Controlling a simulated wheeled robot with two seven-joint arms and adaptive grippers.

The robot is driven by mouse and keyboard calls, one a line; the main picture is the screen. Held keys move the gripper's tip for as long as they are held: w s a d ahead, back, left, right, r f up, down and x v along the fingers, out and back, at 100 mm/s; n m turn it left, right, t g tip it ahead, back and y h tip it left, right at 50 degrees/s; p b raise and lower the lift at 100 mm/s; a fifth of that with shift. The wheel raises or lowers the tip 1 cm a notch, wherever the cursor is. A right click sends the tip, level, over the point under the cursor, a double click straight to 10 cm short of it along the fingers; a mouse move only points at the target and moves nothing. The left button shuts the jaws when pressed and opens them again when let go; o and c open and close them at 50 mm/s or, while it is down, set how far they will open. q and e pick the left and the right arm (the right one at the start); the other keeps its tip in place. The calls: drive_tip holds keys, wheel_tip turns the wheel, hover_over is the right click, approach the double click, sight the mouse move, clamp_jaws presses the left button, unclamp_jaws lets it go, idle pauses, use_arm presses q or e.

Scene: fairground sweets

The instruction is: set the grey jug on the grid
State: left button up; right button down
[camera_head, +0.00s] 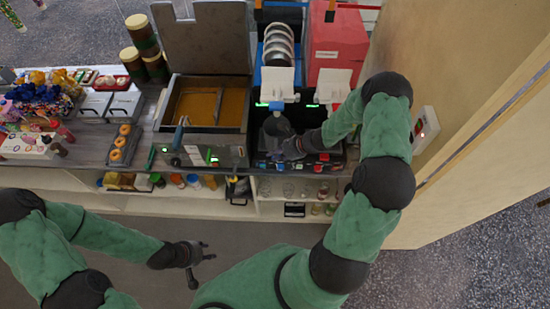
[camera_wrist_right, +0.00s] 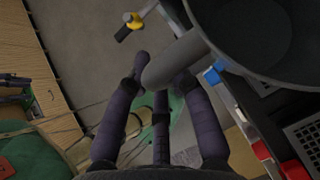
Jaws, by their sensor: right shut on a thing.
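The grey jug (camera_head: 277,126) is at the machine with the slush or drink taps, below the left tap in the head view. My right gripper (camera_head: 291,148) is shut on its handle. In the right wrist view the jug (camera_wrist_right: 255,40) fills the upper right, its open mouth facing the camera, and its handle (camera_wrist_right: 175,60) runs between the fingertips of my right gripper (camera_wrist_right: 162,80). A slotted grid (camera_wrist_right: 305,135) shows at the right edge of that view. Whether the jug touches it cannot be told. My left gripper (camera_head: 202,262) is open and empty over the floor.
A fryer-like pan (camera_head: 205,102) with a raised lid stands left of the machine. A red box (camera_head: 335,45) stands behind it. A tray of doughnuts (camera_head: 123,142) and sweets lie further left. Shelves with cups and bottles run below the counter. A wooden wall (camera_head: 440,90) closes the right.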

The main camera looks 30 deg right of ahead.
drive_tip(key=shift+w+d+f, duration=0.15)
drive_tip(key=shift+w+d, duration=0.35)
drive_tip(key=shift+w, duration=0.35)
drive_tip(key=shift+w+d+f, duration=0.1)
drive_tip(key=shift+w+d, duration=0.4)
drive_tip(key=shift+w, duration=0.3)
drive_tip(key=shift+f+b, duration=0.3)
drive_tip(key=c, duration=1)
unclamp_jaws()
drive_tip(key=v, duration=1.2)
